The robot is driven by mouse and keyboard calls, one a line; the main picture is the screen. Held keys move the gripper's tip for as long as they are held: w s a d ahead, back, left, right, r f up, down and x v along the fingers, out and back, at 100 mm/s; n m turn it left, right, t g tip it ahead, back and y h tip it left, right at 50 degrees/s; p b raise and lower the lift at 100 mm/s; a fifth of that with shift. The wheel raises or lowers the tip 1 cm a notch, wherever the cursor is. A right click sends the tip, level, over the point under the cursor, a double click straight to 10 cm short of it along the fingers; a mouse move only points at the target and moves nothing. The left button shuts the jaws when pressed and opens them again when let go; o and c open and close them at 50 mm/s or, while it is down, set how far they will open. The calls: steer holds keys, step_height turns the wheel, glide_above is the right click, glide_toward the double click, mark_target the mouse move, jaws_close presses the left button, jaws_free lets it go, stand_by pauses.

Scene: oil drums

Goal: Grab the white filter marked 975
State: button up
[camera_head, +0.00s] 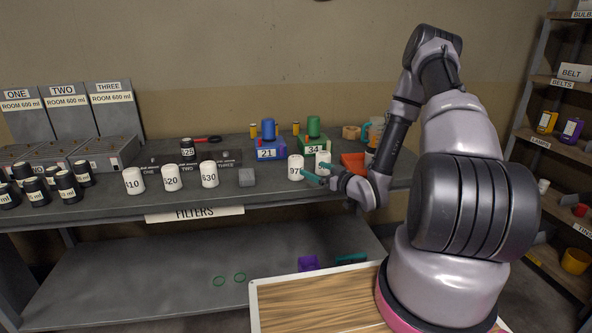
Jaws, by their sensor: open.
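A white filter (296,168) stands upright on the grey bench, right of centre; its label reads "97", and the rest of the label is hidden or cut off at its right side. My gripper (313,170), with teal fingers, is open just right of this filter, at about its lower half. One fingertip overlaps the filter's right edge in the picture; I cannot tell whether they touch. Another white filter (323,159) stands behind the fingers, its label too small to read.
Blue (270,150) and green (316,148) boxes stand behind. An orange-red tray (353,162) lies right, near my arm.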

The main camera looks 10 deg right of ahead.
mark_target(301, 164)
steer(key=x, duration=1)
steer(key=shift+a, duration=0.3)
steer(key=shift+y, duration=0.3)
jaws_close()
